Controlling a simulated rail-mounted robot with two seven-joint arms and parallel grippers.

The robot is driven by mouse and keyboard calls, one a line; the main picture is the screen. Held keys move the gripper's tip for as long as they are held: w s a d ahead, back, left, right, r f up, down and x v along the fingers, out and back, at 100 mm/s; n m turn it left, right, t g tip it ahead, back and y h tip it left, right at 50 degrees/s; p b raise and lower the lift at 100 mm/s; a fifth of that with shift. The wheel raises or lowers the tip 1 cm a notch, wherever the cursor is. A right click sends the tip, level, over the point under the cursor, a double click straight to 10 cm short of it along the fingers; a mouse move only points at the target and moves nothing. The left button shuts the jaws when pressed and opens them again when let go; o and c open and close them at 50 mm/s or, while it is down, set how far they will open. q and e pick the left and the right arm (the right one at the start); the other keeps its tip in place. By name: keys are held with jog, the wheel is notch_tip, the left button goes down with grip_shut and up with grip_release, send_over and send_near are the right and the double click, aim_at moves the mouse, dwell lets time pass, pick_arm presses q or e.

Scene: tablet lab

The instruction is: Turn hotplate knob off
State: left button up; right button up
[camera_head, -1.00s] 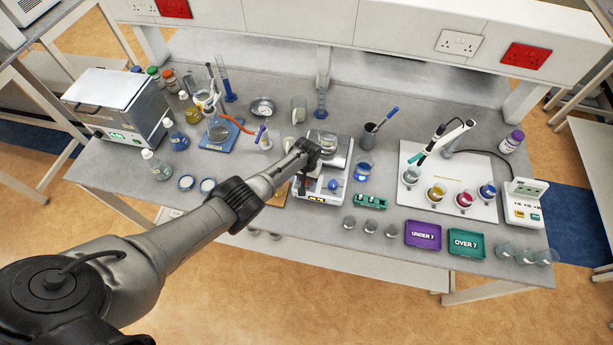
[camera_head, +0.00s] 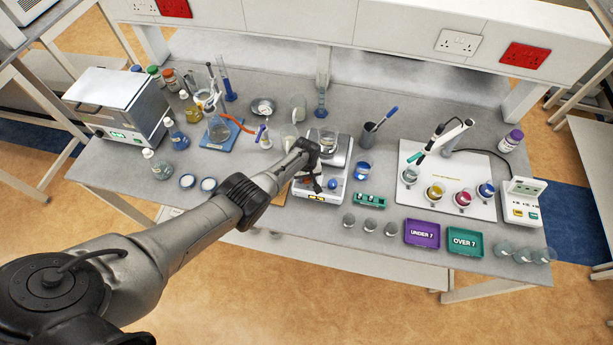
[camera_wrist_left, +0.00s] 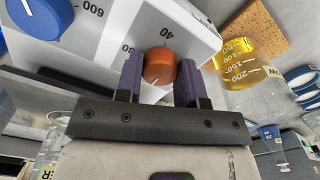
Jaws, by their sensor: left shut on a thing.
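The hotplate stirrer (camera_head: 341,198) stands at the middle front of the bench, with a glass beaker (camera_head: 328,143) on its top plate. Its blue knob (camera_head: 332,185) is on the front panel and also shows at the upper left in the left wrist view (camera_wrist_left: 38,15). My left gripper (camera_head: 313,186) is at the left part of the panel. In the left wrist view its purple fingers (camera_wrist_left: 159,80) are on either side of the orange-red knob, shut on it. My right gripper is not in view.
A yellow-liquid vessel (camera_wrist_left: 245,68) stands close beside the hotplate in the left wrist view. A green rack (camera_head: 370,201) and small glass cups (camera_head: 370,226) are right of the hotplate. A blue-based stand (camera_head: 220,137) with a flask is to the left.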

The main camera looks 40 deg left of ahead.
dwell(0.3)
pick_arm(q)
jog(key=o, duration=0.9)
jog(key=shift+r, duration=0.15)
jog(key=shift+r+p, duration=0.3)
jog(key=shift+p, duration=0.05)
notch_tip(320, 180, up, 6)
jog(key=p, duration=0.3)
jog(key=shift+f, duration=0.2)
jog(key=shift+r+p, duration=0.5)
jog(key=shift+r, duration=3.2)
